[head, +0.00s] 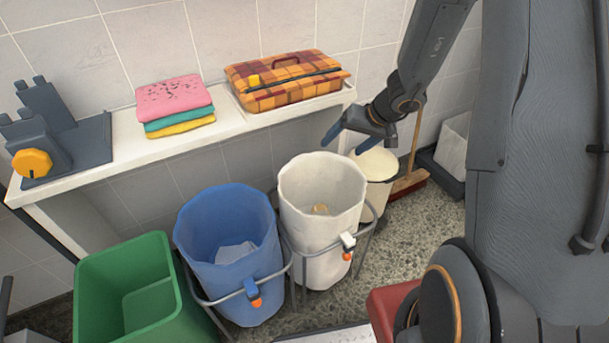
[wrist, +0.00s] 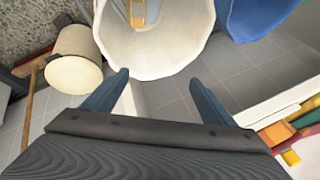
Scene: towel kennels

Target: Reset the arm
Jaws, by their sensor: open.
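My gripper (head: 355,136) is open and empty, in the air just above and behind the rim of the white bin (head: 322,190) in the head view. In the wrist view my gripper (wrist: 160,88) shows two blue-grey fingers spread wide with nothing between them. The white bin (wrist: 155,60) lies beyond the fingertips there, with a small tan thing (wrist: 138,12) inside. My arm reaches down from the upper right of the head view.
A shelf (head: 235,126) holds folded towels (head: 175,104) and a plaid case (head: 285,80). A blue bin (head: 228,250) and a green bin (head: 125,290) stand left of the white bin. A cream bucket (head: 375,175) and a broom (head: 409,182) stand to its right.

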